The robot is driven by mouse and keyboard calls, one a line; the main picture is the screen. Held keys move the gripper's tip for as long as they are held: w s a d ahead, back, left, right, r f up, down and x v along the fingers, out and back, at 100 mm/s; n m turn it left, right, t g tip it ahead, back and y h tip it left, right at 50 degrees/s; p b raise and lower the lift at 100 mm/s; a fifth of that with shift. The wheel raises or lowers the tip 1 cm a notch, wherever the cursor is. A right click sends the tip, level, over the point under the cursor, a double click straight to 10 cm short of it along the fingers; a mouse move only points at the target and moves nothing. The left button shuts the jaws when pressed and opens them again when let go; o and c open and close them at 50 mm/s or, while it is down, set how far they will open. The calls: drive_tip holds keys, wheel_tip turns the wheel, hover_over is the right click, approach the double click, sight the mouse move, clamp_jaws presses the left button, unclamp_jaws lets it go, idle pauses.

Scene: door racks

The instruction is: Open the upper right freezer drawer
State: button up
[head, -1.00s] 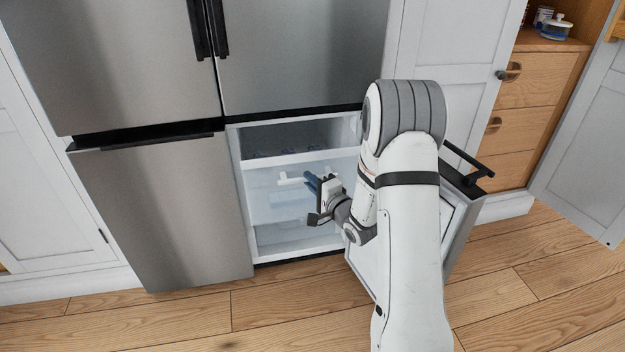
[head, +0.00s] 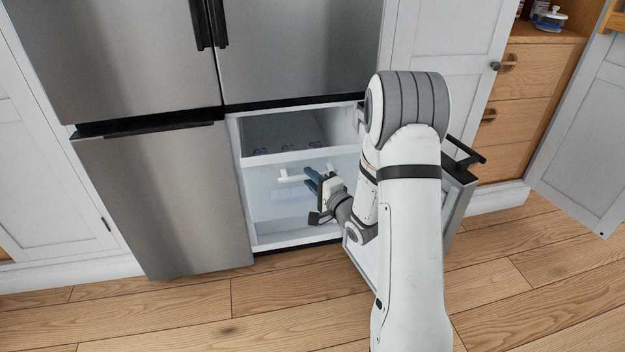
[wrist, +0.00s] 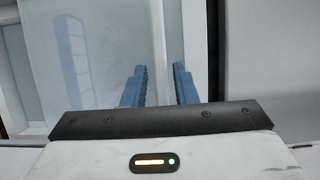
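The upper drawer (head: 262,174) in the right freezer compartment has a clear front and a white bar handle (head: 289,177). It stands at least partly out, and its inside shows from above with a few small bluish items. I cannot tell whether either finger touches the handle.
The right freezer door (head: 455,205) is swung open to the right, partly behind my arm. The left freezer door (head: 165,200) is shut. A wooden drawer unit (head: 520,100) and an open cabinet door (head: 590,150) are at right. Wood floor in front is clear.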

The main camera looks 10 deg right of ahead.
drive_tip(key=shift+o, duration=0.8)
drive_tip(key=p+v, duration=0.1)
drive_tip(key=v, duration=0.6)
drive_tip(key=shift+s+d, duration=0.2)
drive_tip(key=shift+s, duration=0.2)
